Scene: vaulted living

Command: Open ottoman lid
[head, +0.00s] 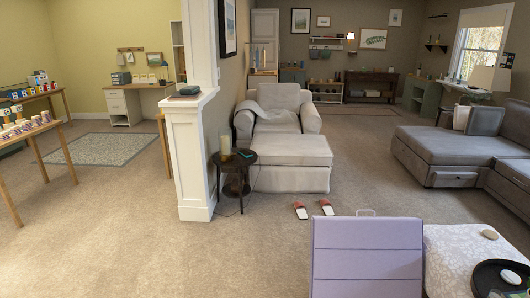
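A light grey, box-shaped ottoman (290,163) stands in front of the grey armchair (279,112) in the middle of the head view. Its top is flat and level, and no raised lid shows on it. A lilac padded panel (367,260) with horizontal seams stands upright at the bottom, close to me. Its lower part is cut off by the frame, so I cannot tell whether it is a lid or a backrest. Neither of my grippers is in view.
A small dark side table (237,160) stands left of the ottoman, beside a white half-wall post (192,165). Two slippers (313,209) lie on the carpet. A pale patterned surface (450,258) holds a black tray (500,278) at right. Open carpet lies left; a grey sectional sofa (440,150) stands right.

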